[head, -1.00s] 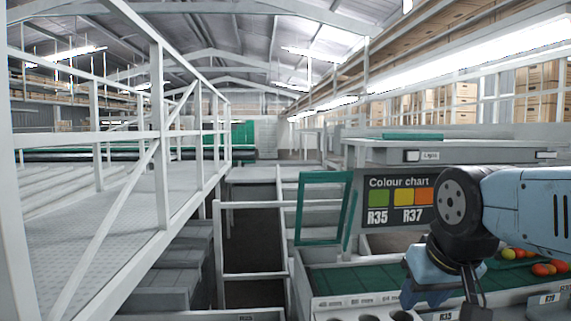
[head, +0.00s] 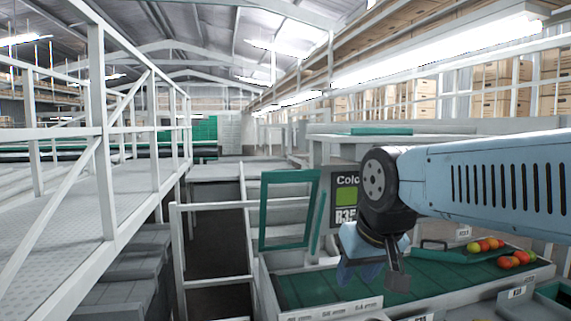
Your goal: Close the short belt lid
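The lid looks to be the green rectangular frame (head: 263,212) standing upright at the far left end of the short green belt (head: 312,288). It is raised, with grey structure showing through its middle. My gripper (head: 372,276) hangs over the belt, to the right of the frame in the head view and apart from it. A blue part and a grey finger-like part show at its end. The angle hides whether its fingers are apart, and I see nothing held.
A colour chart board (head: 346,197) stands behind my gripper, partly hidden by my arm. Red, orange and yellow-green tomatoes (head: 508,262) lie at the belt's right. A white railing (head: 212,206) and a walkway are on the left. A white table (head: 400,140) is behind.

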